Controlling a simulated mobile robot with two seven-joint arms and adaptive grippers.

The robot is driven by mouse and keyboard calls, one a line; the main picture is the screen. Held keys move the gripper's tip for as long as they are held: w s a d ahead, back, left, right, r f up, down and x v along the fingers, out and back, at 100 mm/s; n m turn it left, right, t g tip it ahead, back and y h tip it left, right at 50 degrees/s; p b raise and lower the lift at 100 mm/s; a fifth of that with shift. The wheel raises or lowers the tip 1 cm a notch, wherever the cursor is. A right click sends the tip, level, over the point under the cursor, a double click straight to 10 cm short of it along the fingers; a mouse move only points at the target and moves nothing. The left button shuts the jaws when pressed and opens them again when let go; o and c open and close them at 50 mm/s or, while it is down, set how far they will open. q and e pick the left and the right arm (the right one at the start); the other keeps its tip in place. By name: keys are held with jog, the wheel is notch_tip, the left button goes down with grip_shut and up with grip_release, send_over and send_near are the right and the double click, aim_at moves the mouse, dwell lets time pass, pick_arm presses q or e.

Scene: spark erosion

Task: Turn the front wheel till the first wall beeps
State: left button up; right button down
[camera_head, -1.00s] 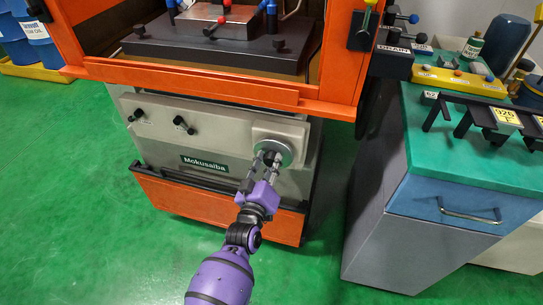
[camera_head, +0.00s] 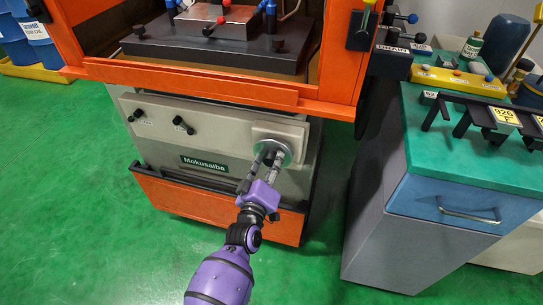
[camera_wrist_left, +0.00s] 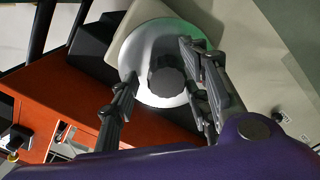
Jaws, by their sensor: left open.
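The front wheel (camera_head: 272,153) is a round silver disc on a pale square plate on the machine's front, at the right of the panel. In the left wrist view the wheel (camera_wrist_left: 150,48) shows a dark ribbed knob (camera_wrist_left: 168,76) at its middle. My left gripper (camera_head: 268,158) is at the wheel, with its arm coming up from below. In the left wrist view my left gripper (camera_wrist_left: 162,92) is open, one finger on each side of the knob. I cannot tell whether the fingers touch the wheel. My right gripper is not in view.
The orange-framed machine has two black knobs (camera_head: 183,125) on its panel, left of the wheel, and a black rail (camera_head: 215,187) below. A blue-drawer cabinet (camera_head: 462,205) with a green top stands at right. Open green floor (camera_head: 70,200) lies at left.

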pick_arm(q)
jog(key=shift+p+v, duration=0.7)
jog(key=shift+v, duration=1.05)
jog(key=p, duration=0.1)
send_near(271, 162)
jog(key=shift+x, duration=0.85)
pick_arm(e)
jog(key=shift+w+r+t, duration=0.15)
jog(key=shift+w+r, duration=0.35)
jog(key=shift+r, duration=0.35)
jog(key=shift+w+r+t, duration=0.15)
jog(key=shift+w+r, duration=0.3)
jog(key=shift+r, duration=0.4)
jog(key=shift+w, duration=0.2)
